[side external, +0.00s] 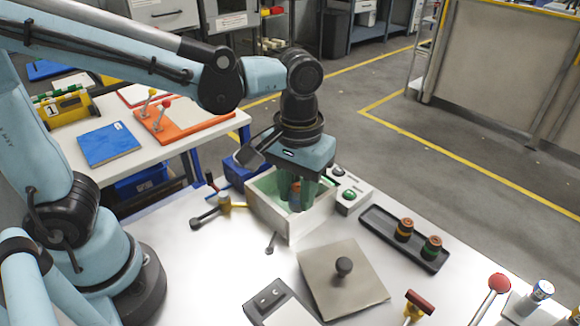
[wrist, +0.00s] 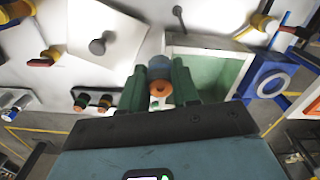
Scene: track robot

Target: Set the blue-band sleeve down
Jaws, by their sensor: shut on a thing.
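The box (wrist: 207,44) lies just right of the fingers in the wrist view.
A dark tray (side external: 378,222) right of the box holds a yellow-band sleeve (side external: 404,230) and a green-band sleeve (side external: 432,247). A grey plate with a knob (side external: 343,280) lies in front of the box. A button box (side external: 348,192) stands behind.

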